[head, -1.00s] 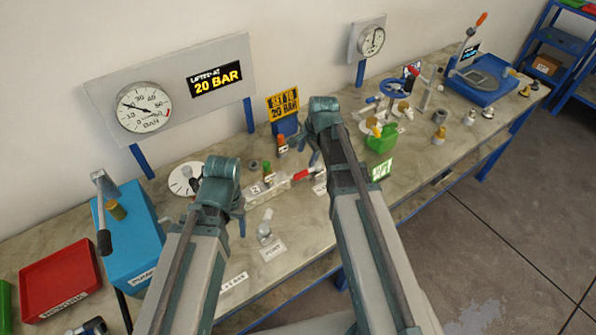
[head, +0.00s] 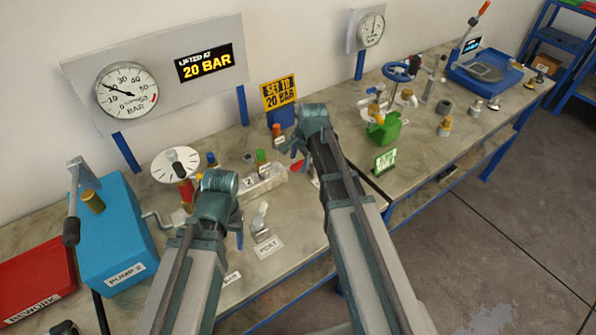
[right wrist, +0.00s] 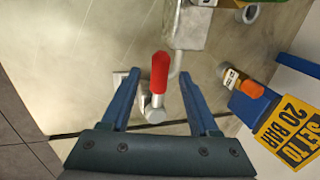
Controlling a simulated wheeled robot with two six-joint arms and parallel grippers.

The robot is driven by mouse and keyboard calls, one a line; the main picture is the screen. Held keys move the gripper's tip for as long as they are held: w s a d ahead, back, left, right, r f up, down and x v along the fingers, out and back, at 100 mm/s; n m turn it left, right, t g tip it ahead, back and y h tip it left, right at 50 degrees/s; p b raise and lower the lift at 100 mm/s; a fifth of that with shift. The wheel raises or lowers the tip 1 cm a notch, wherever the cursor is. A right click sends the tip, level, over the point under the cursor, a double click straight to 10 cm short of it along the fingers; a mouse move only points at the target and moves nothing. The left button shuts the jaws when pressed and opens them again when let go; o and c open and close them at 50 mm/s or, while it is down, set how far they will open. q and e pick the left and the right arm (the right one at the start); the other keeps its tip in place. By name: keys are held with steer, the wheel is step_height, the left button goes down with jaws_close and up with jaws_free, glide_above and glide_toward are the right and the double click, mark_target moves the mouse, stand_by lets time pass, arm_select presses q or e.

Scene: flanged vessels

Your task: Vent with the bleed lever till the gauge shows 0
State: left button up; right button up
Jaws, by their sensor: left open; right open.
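The large round gauge (head: 126,91) is on the grey wall board in the head view; its needle points near 20. A red-handled lever (right wrist: 159,72), which looks like the bleed lever, stands between the fingers of my right gripper (right wrist: 158,78) in the right wrist view. The fingers are open, with a gap on both sides of the handle. In the head view the lever (head: 296,166) is mostly hidden by my right gripper (head: 299,150). My left gripper (head: 222,190) is open over the front of the bench, and its fingers are mostly hidden.
A clear block (head: 262,181) with valves sits left of the lever. A blue pump (head: 118,235) and a red tray (head: 38,280) stand at left. A green container (head: 383,127) and a blue handwheel (head: 397,71) are to the right. A "SET TO 20 BAR" sign (head: 279,93) stands behind.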

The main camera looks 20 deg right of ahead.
steer(key=shift+b+x, duration=0.5)
steer(key=shift+x, duration=0.5)
jaws_close()
stand_by(0.7)
